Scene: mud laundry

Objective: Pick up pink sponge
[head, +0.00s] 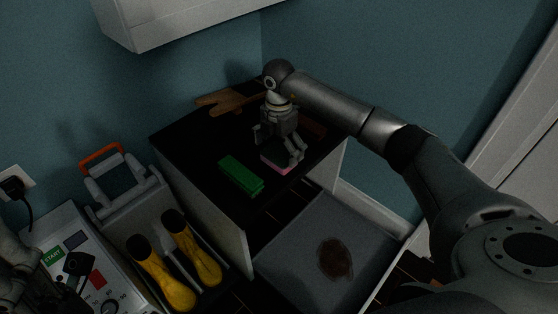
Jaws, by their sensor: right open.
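The pink sponge (275,168) lies on the black top of a cabinet (205,150); a pink edge shows below a darker upper face. My right gripper (279,150) is directly over it, pointing down, with its fingers spread to either side. The fingers partly hide the sponge, and I cannot tell whether they touch it. The gripper is open and holds nothing. Dark jointed parts of my left arm (18,272) show at the lower left edge, but the state of its gripper is unclear.
A green block (241,175) lies close left of the sponge. Brown wooden-looking pieces (228,102) lie behind. A white wall cabinet (170,20) hangs above. Yellow boots (162,275) and a control panel (85,270) stand at left. A grey tray (300,255) with a brown stain lies below right.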

